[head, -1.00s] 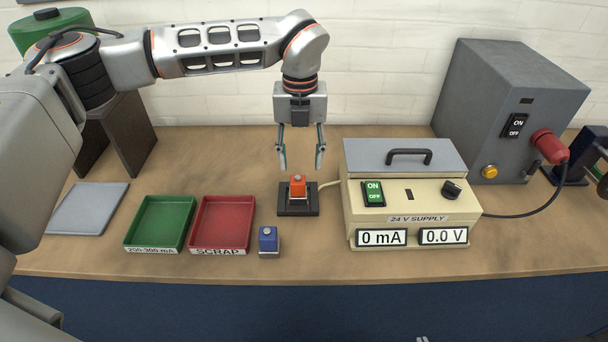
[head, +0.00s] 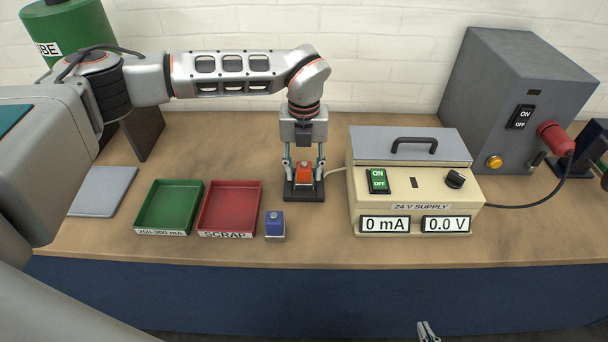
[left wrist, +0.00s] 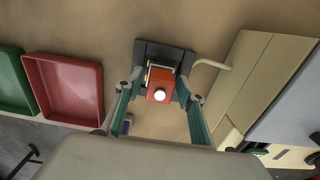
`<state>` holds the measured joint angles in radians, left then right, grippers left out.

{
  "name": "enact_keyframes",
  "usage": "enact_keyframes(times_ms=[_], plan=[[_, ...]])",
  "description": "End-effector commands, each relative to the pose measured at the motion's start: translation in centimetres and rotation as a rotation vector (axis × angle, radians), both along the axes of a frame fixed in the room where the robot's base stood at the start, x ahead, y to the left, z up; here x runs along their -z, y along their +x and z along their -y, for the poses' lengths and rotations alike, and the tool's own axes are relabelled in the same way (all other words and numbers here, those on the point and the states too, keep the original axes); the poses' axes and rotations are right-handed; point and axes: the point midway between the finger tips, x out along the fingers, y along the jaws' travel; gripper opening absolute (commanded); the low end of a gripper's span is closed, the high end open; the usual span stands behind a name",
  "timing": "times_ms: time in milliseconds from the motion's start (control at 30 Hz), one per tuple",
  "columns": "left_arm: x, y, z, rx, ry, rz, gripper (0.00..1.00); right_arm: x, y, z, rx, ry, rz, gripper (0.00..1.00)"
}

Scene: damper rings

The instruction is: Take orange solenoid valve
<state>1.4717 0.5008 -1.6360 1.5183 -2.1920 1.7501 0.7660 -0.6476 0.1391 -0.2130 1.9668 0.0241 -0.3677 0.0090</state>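The orange solenoid valve (head: 304,172) sits upright on a black test base (head: 304,194); its orange body with a pale round top also shows in the left wrist view (left wrist: 161,88). My left gripper (head: 304,174) points down over it, with one finger on each side of the valve. In the left wrist view the fingers (left wrist: 160,82) stand apart, with small gaps seeming to remain beside the orange body. Only the fingertips of my right gripper (head: 428,331) show at the bottom edge of the head view, away from the bench top.
A blue valve (head: 274,225) stands front left of the base. The 24 V supply (head: 408,190), reading 0 mA and 0.0 V, stands close right; a grey switch box (head: 490,95) stands behind.

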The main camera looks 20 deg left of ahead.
Motion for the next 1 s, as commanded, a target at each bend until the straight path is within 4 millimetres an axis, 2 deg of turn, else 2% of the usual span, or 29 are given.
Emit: enact_keyframes(times_ms=[33,100,133,467,667,867,1000], plan=[[0.0,0.0,0.0,0.0,0.0,0.0,0.21,0.1,0.0,0.0,0.0,-0.001,-0.002,0.0],[0.0,0.0,0.0,0.0,0.0,0.0,0.03,0.2,-0.1,0.0,0.0,-0.001,-0.004,0.0],[0.0,0.0,0.0,0.0,0.0,0.0,0.0,0.3,-0.1,0.0,0.0,-0.001,-0.005,0.0],[-0.2,0.0,0.0,0.0,-0.001,0.001,0.0,0.5,-0.2,0.1,0.0,-0.002,-0.009,0.0],[-1.5,0.1,0.0,0.0,-0.001,0.002,0.0,0.6,-0.2,0.1,0.0,-0.002,-0.009,0.0],[-5.1,0.2,0.0,0.001,-0.001,0.006,0.0,0.7,-0.1,0.1,0.001,-0.002,-0.005,0.0],[-9.0,0.2,0.0,0.0,-0.001,0.007,0.0,0.9,-0.1,0.1,0.0,-0.001,-0.004,0.0]])
